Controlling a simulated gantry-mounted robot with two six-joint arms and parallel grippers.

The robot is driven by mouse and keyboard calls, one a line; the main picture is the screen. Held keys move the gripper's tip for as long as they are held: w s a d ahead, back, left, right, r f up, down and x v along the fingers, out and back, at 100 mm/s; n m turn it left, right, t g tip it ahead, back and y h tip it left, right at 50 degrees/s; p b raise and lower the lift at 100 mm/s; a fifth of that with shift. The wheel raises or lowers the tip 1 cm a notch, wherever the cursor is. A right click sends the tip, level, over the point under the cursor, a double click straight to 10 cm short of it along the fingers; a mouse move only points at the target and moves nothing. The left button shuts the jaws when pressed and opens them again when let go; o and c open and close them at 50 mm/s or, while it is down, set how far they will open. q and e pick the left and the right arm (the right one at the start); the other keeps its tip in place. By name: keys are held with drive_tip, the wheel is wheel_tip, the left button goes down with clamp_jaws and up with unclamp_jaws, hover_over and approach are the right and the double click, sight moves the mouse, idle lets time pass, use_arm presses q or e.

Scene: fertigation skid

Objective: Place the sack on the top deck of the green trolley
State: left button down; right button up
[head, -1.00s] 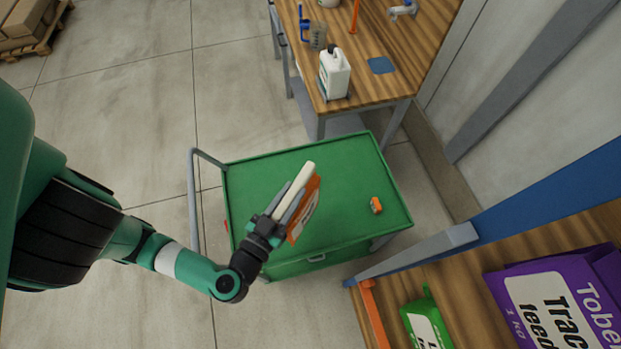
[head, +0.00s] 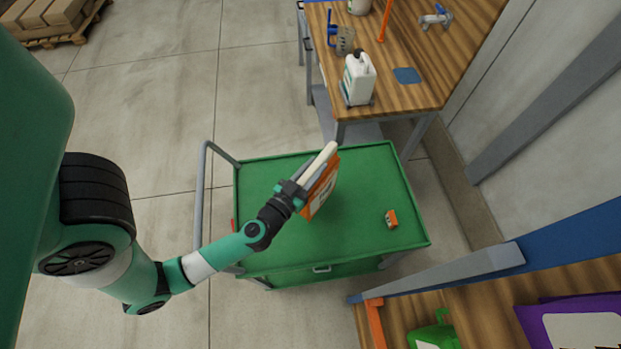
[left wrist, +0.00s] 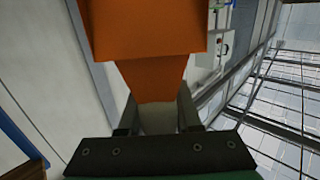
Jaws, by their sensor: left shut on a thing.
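An orange sack with a pale label (head: 321,190) is held by my left gripper (head: 312,175), which is shut on it. The sack is tilted and hangs over the top deck of the green trolley (head: 365,165). I cannot tell the exact gap between the sack and the deck. In the left wrist view the orange sack (left wrist: 150,35) fills the top middle, between the fingers. My right gripper is not in view.
A small orange item (head: 391,218) lies on the right part of the deck. A wooden bench (head: 405,95) with a white jug (head: 358,78) stands behind the trolley. A wooden shelf (head: 480,310) with a purple bag (head: 575,325) is at lower right. The trolley handle (head: 200,190) is at left.

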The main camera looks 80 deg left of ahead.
use_arm(q)
drive_tip(key=shift+w+a+f+b, duration=0.2)
drive_tip(key=shift+a+f+b, duration=0.1)
drive_tip(key=shift+a+f, duration=0.3)
drive_tip(key=shift+w+a+f, duration=0.1)
drive_tip(key=shift+w+f, duration=0.1)
drive_tip(key=shift+a+f+b, duration=0.2)
drive_tip(key=shift+f+b, duration=0.15)
wheel_tip(320, 180, down, 3)
drive_tip(key=b, duration=0.3)
drive_tip(key=shift+f, duration=0.1)
drive_tip(key=shift+r, duration=0.2)
drive_tip(key=shift+w+f, duration=0.1)
drive_tip(key=shift+f, duration=0.05)
drive_tip(key=c, duration=0.6)
unclamp_jaws()
drive_tip(key=shift+f, duration=0.1)
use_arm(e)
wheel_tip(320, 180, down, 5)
